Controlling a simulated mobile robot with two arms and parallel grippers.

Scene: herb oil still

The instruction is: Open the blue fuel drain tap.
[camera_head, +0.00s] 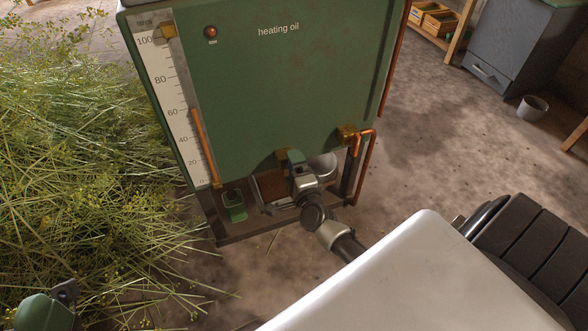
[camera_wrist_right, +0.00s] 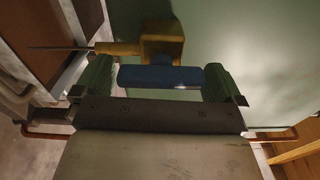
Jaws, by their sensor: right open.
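The blue tap handle (camera_wrist_right: 160,77) sits on a brass valve body (camera_wrist_right: 162,45) in the right wrist view. My right gripper (camera_wrist_right: 160,85) is open, with one green finger on each side of the handle. Contact between fingers and handle cannot be made out. In the head view my right gripper (camera_head: 290,165) is at the lower front of the green heating oil tank (camera_head: 290,85) and hides the blue handle. A green and grey part at the bottom left corner looks like my left gripper (camera_head: 50,305), cut off by the frame.
A metal pot (camera_head: 322,166) and a small green object (camera_head: 235,206) are at the tank's foot. A second brass fitting (camera_head: 346,134) with a copper pipe (camera_head: 367,165) is to the right. Cut herbs (camera_head: 75,150) cover the left floor. A bucket (camera_head: 532,108) stands at right.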

